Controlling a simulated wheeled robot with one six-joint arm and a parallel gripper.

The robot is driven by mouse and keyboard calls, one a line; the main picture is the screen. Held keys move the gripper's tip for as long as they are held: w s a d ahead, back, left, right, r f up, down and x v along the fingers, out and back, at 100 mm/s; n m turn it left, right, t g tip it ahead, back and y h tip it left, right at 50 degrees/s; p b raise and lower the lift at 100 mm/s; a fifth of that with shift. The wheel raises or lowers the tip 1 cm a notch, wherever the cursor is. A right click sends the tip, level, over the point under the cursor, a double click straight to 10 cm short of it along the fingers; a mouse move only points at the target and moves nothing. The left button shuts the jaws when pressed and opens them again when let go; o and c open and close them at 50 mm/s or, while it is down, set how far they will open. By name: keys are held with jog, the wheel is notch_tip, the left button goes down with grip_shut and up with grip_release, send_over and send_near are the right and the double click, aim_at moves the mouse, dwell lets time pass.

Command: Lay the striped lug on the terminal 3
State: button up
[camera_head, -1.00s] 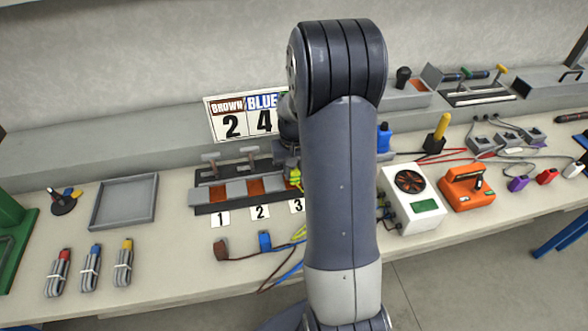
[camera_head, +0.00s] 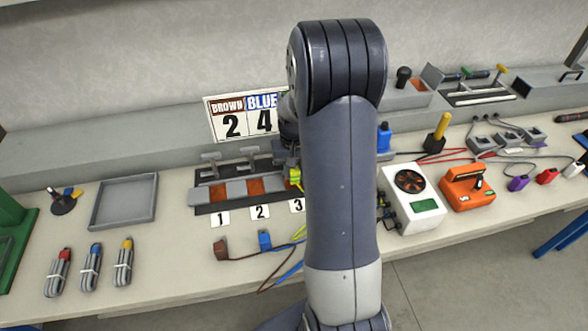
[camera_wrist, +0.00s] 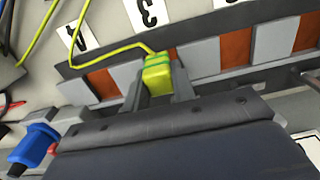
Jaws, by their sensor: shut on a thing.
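My gripper (camera_wrist: 160,90) is shut on the striped lug (camera_wrist: 158,75), a yellow-green block with its cable running off to the left in the wrist view. The lug also shows in the head view (camera_head: 294,178), beside my arm, which hides most of the gripper. The lug is over the terminal block (camera_head: 210,195) in line with label 3 (camera_wrist: 148,12). A sliver of copper of terminal 3 (camera_wrist: 174,53) shows beside the lug. I cannot tell whether the lug touches it. Label 3 also shows in the head view (camera_head: 297,205).
Terminal 2 (camera_wrist: 235,48) and terminal 4 (camera_wrist: 103,82) are bare copper on either side. The brown lug (camera_head: 221,249) and blue lug (camera_head: 265,240) lie in front of the block. A sign (camera_head: 245,117) reads brown 2, blue 4.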

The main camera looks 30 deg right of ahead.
aim_at(294, 177)
jog(key=shift+f+b, duration=1.25)
jog(key=shift+f, duration=0.4)
jog(key=o, duration=1)
jog(key=shift+o, duration=0.2)
notch_tip(294, 177, up, 11)
jog(key=shift+f, duration=0.1)
notch_tip(294, 177, down, 11)
jog(key=shift+r, duration=0.2)
jog(key=shift+r+p, duration=0.5)
